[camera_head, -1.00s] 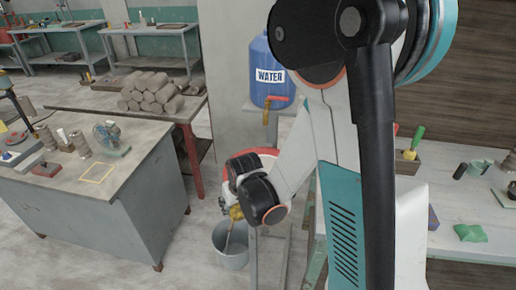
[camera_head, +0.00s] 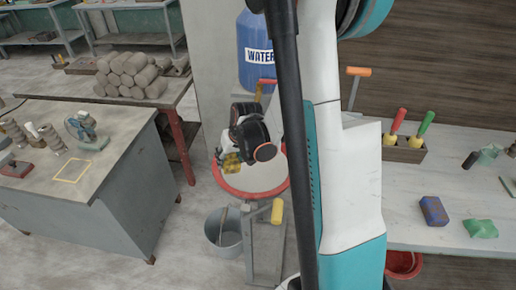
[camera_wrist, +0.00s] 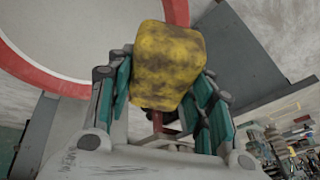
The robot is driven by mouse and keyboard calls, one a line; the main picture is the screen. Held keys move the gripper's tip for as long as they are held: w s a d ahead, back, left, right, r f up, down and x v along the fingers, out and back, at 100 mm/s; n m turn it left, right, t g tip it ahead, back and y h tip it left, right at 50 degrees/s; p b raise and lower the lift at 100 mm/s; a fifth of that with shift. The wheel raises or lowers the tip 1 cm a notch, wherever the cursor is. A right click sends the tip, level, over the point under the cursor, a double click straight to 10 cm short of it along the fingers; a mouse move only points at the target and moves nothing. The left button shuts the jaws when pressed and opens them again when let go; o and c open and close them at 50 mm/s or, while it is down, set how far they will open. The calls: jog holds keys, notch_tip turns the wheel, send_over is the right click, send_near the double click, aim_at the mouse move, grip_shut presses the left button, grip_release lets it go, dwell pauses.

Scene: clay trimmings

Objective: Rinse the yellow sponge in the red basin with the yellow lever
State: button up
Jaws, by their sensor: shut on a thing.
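The yellow sponge (camera_wrist: 168,65), with dark dirty patches, is held between the fingers of my gripper (camera_wrist: 165,95) in the wrist view. In the head view the sponge (camera_head: 230,162) hangs from my gripper (camera_head: 236,158) over the left part of the red-rimmed basin (camera_head: 240,195). The basin has a pale inside and its red rim also shows in the wrist view (camera_wrist: 45,76). A yellow lever handle (camera_head: 277,211) stands at the basin's front right. The blue water barrel (camera_head: 255,55) with a red tap (camera_head: 267,82) is behind the basin, partly hidden by my arm.
A grey bucket (camera_head: 223,232) stands below the basin's front. A grey workbench (camera_head: 105,190) is at left, with a table of clay rolls (camera_head: 180,98) behind. A blue sponge (camera_head: 433,211) and green cloth (camera_head: 481,229) lie on the right bench (camera_head: 400,235).

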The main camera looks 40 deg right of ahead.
jog(key=s+d+m, duration=0.2)
jog(key=d+m, duration=0.1)
jog(key=d, duration=0.9)
notch_tip(320, 180, down, 11)
jog(key=b, duration=0.9)
jog(key=shift+a+r+t, duration=0.15)
jog(key=shift+a+t, duration=0.15)
jog(key=shift+s+d, duration=0.1)
jog(key=shift+d, duration=0.05)
jog(key=shift+s+d, duration=0.1)
jog(key=shift+d, duration=0.2)
jog(key=shift+a, duration=0.15)
jog(key=shift+a, duration=0.3)
jog(key=shift+d, duration=0.25)
jog(key=shift+d+b, duration=0.2)
jog(key=shift+b, duration=0.1)
jog(key=shift+r, duration=0.1)
